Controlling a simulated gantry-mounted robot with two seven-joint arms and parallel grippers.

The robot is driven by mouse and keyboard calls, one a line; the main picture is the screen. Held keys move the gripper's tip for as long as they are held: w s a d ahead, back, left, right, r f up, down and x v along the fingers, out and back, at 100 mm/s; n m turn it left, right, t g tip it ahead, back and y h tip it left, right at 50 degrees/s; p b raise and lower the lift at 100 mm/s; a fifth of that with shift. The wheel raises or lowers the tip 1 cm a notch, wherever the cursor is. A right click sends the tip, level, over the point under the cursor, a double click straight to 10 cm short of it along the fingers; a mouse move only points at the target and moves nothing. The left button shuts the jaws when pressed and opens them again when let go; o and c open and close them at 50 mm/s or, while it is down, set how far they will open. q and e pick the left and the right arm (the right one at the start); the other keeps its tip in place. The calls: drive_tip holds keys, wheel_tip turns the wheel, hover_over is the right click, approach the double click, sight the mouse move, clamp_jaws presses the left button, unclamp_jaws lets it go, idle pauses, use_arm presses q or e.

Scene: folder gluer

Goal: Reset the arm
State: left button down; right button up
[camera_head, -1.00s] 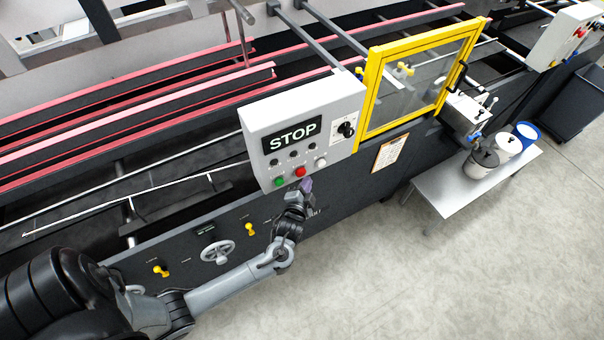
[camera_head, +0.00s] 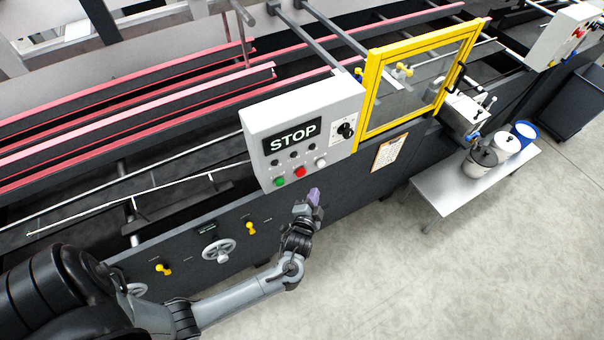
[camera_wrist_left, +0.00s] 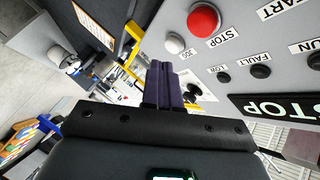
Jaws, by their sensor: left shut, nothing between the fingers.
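My left arm comes in from the lower left in the head view. Its left gripper (camera_head: 314,197) is in front of and a little below the control panel (camera_head: 301,132), apart from it and holding nothing. In the left wrist view the purple fingers (camera_wrist_left: 163,84) are together, with the panel behind them. The panel shows a STOP display, a red button (camera_head: 300,172), a green button (camera_head: 279,182) and several smaller black and white ones. The red button also shows in the left wrist view (camera_wrist_left: 204,19). My right gripper is not in view.
A yellow-framed guard door (camera_head: 369,88) stands right of the panel. Below the panel are a handwheel (camera_head: 219,250) and yellow levers (camera_head: 251,228). A small table (camera_head: 452,188) with pots stands at the right. The floor in front of the machine is clear.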

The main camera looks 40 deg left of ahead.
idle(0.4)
use_arm(q)
drive_tip(key=s+d+r+n+g+h+p, duration=0.2)
drive_tip(key=s+d+r+g+h+p, duration=0.1)
drive_tip(key=s+r, duration=0.6)
drive_tip(key=s+d+r+n+g+h+p, duration=0.1)
drive_tip(key=s+d+r+g+h+p, duration=0.3)
drive_tip(key=s, duration=1)
wheel_tip(320, 180, up, 6)
drive_tip(key=d+g+p, duration=0.2)
drive_tip(key=p, duration=0.2)
drive_tip(key=shift+s+d+n+g+h, duration=0.25)
drive_tip(key=shift+s+n+g+h, duration=0.05)
drive_tip(key=shift+s+n+g, duration=0.1)
drive_tip(key=shift+r, duration=0.1)
